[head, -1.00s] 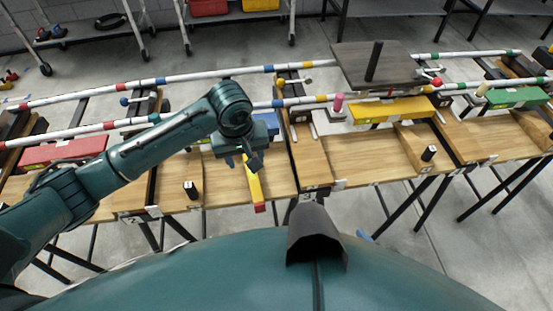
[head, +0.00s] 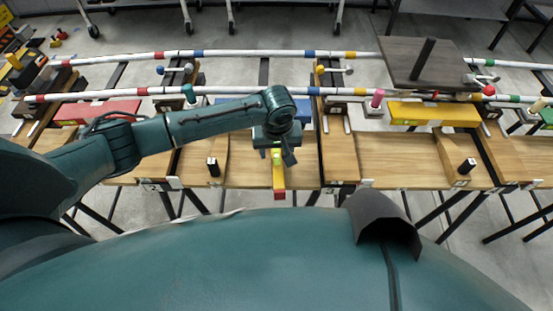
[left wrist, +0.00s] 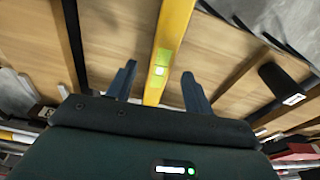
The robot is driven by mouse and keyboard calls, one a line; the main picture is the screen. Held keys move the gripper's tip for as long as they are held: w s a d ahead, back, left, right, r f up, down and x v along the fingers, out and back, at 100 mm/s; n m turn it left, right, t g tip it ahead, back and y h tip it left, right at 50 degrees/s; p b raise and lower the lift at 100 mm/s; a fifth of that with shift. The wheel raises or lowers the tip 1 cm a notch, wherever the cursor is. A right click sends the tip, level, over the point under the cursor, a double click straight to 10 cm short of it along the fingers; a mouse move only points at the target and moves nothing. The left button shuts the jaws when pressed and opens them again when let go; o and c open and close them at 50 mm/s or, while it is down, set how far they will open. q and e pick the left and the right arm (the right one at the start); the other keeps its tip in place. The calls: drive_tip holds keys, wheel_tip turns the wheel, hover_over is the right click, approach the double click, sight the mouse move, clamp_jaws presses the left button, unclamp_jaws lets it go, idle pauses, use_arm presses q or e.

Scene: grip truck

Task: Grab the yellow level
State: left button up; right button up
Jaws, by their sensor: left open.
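The yellow level (head: 278,178) lies on the wooden table below my left gripper in the head view, with a red end toward the near edge. My left gripper (head: 280,157) is over its far part and hides some of it. In the left wrist view the level (left wrist: 172,30) runs up and down the picture, with a green vial window in it. The open fingers of my left gripper (left wrist: 158,88) stand on either side of the level, with clear space to each side. Contact with the level cannot be told. My right gripper is not in view.
A small black cylinder (head: 213,167) stands on the table left of the level, and another black cylinder (head: 466,166) stands farther right. Striped poles (head: 230,53) run across behind. A yellow block (head: 433,113) and a dark board (head: 425,65) are at the right.

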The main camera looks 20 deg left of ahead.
sight(277, 155)
use_arm(q)
drive_tip(key=f, duration=0.3)
drive_tip(key=shift+w+a+f, duration=0.1)
drive_tip(key=shift+w, duration=0.15)
drive_tip(key=shift+c, duration=0.3)
clamp_jaws()
